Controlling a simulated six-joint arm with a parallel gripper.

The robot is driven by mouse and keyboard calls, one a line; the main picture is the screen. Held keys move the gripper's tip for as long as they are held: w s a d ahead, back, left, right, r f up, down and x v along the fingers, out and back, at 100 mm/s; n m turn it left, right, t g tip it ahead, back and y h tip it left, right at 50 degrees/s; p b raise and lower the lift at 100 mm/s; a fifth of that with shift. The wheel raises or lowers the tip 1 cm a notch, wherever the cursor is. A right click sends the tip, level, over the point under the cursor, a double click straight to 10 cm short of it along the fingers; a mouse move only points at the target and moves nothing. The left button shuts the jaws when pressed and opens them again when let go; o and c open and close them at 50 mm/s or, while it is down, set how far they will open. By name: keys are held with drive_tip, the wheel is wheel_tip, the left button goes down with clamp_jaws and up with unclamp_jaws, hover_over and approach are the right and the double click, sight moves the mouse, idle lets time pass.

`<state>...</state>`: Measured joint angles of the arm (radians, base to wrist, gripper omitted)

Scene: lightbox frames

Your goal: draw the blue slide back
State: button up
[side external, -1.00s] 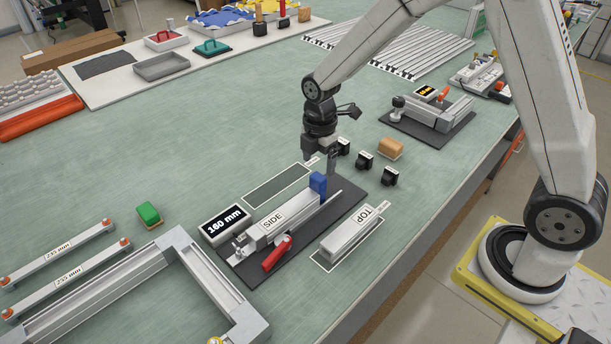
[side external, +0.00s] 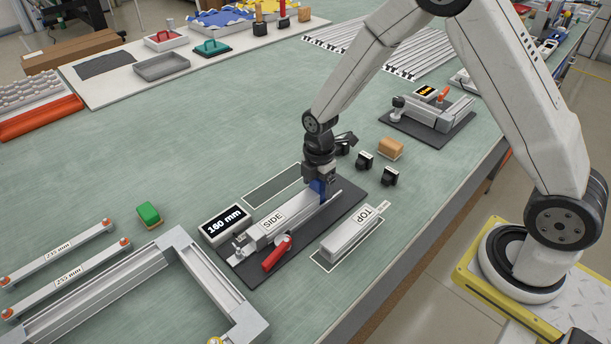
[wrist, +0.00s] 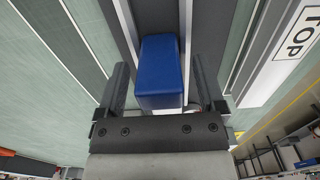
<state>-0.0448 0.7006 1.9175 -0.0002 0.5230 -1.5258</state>
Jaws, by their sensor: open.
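The blue slide (side external: 318,190) is an upright block on the rail of a measuring fixture (side external: 345,205) with a dark base. A grey bar labelled SIDE (side external: 273,222) lies in the fixture, in front of the slide. My gripper (side external: 321,184) is lowered over the slide and hides its upper part in the side view. In the wrist view, the slide (wrist: 161,70) stands between my two open fingers (wrist: 160,88), with a visible gap on each side.
A display reading 160 mm (side external: 225,224) and a red lever (side external: 277,254) are at the fixture's near end. A bar labelled TOP (side external: 345,235) lies to its right. Small black blocks (side external: 390,176) and a tan block (side external: 391,148) stand behind, to the right.

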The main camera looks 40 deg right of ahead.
drive_tip(key=shift+f, duration=0.3)
drive_tip(key=shift+c, duration=0.2)
clamp_jaws()
drive_tip(key=shift+d, duration=4.55)
drive_tip(key=shift+o, duration=0.2)
unclamp_jaws()
drive_tip(key=shift+r, duration=0.15)
wheel_tip(320, 180, up, 8)
drive_tip(key=shift+f, duration=0.2)
